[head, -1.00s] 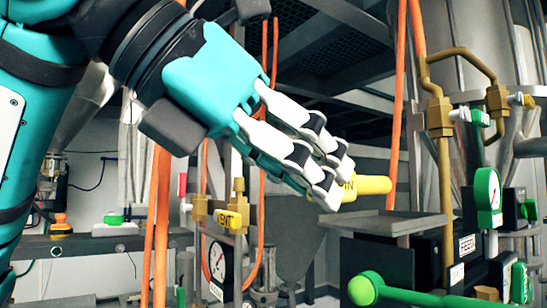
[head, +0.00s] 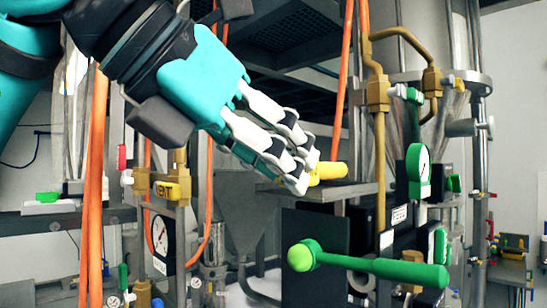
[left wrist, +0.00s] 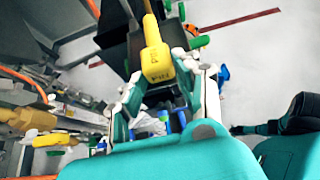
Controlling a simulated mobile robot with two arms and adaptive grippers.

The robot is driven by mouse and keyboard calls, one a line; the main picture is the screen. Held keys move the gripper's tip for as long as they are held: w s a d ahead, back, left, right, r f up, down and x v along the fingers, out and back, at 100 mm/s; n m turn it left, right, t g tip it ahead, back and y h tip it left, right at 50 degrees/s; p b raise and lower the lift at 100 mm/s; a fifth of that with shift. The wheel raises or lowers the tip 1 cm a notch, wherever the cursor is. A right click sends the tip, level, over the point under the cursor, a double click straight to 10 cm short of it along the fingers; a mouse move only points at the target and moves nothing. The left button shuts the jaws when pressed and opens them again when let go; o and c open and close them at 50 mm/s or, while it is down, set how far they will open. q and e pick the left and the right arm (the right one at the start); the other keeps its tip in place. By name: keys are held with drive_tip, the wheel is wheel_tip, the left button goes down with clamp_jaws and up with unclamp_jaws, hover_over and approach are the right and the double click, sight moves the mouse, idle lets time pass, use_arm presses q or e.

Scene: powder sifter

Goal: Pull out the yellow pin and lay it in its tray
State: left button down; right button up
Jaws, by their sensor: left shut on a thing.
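The yellow pin (head: 328,172) is held by my left gripper (head: 303,172), which is shut on its near end. Its free end points right and away, over the grey tray (head: 362,188). In the head view the pin looks close above the tray's surface; I cannot tell whether they touch. In the left wrist view the pin (left wrist: 155,58) shows lettering on its thick end, between the fingers of my left gripper (left wrist: 165,85). The fingers hide part of the pin and tray in the head view.
A green lever with a ball end (head: 302,256) stands in front, below the tray. A green-rimmed gauge (head: 418,171) and brass pipes (head: 380,150) are close on the right. Orange hoses (head: 95,180) and the yellow VENT valve (head: 173,190) are at left.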

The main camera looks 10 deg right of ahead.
use_arm(q)
drive_tip(key=shift+f+b, duration=0.35)
idle(0.4)
drive_tip(key=c, duration=0.8)
unclamp_jaws()
drive_tip(key=shift+c, duration=0.2)
drive_tip(key=v, duration=1.2)
